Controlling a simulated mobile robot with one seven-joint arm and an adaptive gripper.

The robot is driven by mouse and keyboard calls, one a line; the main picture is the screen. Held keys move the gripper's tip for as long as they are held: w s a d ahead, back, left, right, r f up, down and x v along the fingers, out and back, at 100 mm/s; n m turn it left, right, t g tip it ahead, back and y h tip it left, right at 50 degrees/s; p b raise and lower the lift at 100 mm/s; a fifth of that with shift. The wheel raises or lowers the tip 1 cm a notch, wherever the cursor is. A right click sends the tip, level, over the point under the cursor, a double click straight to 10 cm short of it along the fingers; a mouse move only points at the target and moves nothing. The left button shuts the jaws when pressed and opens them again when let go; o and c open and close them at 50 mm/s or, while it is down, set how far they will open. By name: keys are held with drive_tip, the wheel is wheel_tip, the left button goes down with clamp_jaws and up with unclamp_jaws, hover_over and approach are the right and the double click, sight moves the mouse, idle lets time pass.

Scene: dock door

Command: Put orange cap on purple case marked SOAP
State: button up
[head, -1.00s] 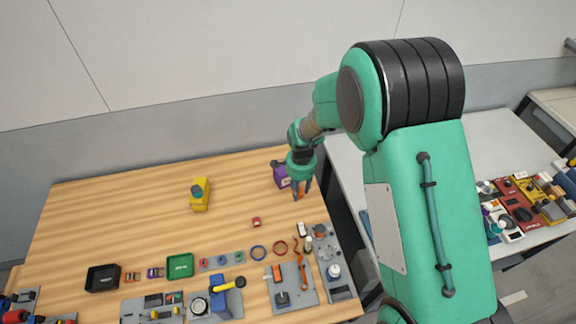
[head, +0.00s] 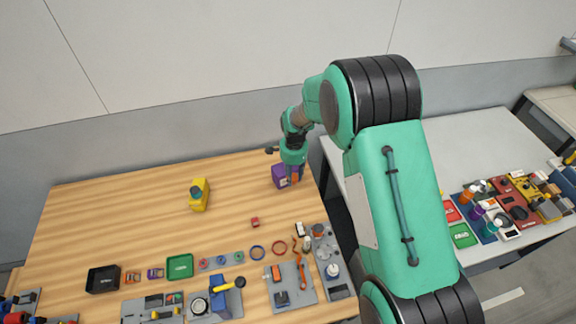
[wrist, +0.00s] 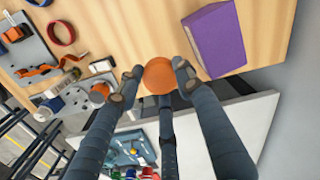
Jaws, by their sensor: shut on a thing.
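The orange cap (wrist: 158,76) is round and sits between the fingertips of my gripper (wrist: 155,84) in the wrist view. My gripper is shut on it. In the head view, my gripper (head: 294,176) points down at the right side of the purple case, partly in front of it, with a little orange showing at its tips. The purple case (wrist: 215,40) stands on the table, to the upper right of the cap in the wrist view, with a visible gap between them. It also shows in the head view (head: 279,176). Its marking is not readable.
Trays, rings and tool boards line the table's front, including a green tray (head: 180,266). The wooden table's right edge is close to my gripper. A grey table (head: 440,140) stands beyond it.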

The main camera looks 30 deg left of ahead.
drive_tip(key=shift+w+a+f+p, duration=0.2)
drive_tip(key=shift+w+a+p, duration=0.15)
drive_tip(key=shift+w+a, duration=1.15)
drive_tip(key=shift+w+a+f+p, duration=0.2)
drive_tip(key=shift+w+a+p, duration=0.1)
drive_tip(key=shift+w+a, duration=1.2)
drive_tip(key=shift+d, duration=0.1)
drive_tip(key=shift+f+p, duration=0.5)
drive_tip(key=shift+f, duration=1.25)
drive_tip(key=shift+f, duration=0.15)
drive_tip(key=o, duration=0.9)
drive_tip(key=shift+o, duration=0.2)
wheel_tip(320, 180, up, 12)
drive_tip(key=b, duration=0.2)
drive_tip(key=shift+d, duration=0.15)
